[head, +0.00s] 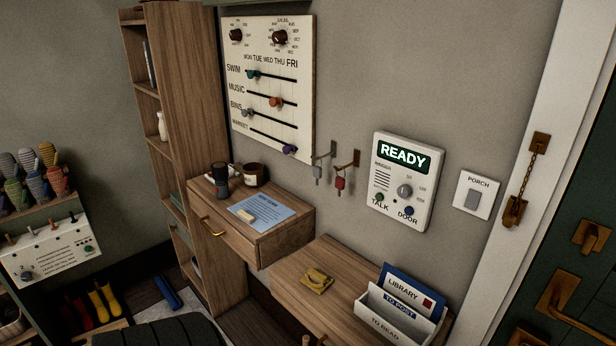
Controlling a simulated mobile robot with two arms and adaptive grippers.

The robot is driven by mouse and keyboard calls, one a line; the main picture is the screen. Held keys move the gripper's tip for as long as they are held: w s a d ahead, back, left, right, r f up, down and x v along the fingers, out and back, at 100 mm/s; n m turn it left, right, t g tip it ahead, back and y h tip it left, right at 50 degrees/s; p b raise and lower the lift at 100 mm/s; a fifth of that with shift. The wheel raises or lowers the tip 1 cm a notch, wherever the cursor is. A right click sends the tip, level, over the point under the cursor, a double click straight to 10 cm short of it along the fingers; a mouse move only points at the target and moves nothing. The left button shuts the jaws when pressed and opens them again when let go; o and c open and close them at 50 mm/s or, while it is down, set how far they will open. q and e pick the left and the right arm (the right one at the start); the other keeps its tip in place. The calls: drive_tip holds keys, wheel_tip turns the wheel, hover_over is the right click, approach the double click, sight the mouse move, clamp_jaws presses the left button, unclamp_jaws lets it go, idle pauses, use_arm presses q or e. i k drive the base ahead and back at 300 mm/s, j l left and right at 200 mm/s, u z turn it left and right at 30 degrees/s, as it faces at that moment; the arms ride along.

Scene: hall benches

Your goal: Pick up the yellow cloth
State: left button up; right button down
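The yellow cloth (317,281) looks like a small, dull-yellow folded bundle. It lies on the lower wooden bench top (290,262), left of the letter holder and apart from it. Its upper side is uncovered, and nothing is touching it from above. Neither of my grippers shows in the head view.
A white letter holder (388,322) with a blue library item (410,290) stands right of the cloth. A wooden drawer unit (285,240) stands higher on the left, with a blue sheet (262,212) on top. Keys (340,182) hang on the wall behind. The bench top around the cloth is clear.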

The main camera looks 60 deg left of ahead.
sight(318, 282)
drive_tip(key=u, duration=1.65)
drive_tip(key=j+z, duration=0.25)
drive_tip(key=l, duration=0.1)
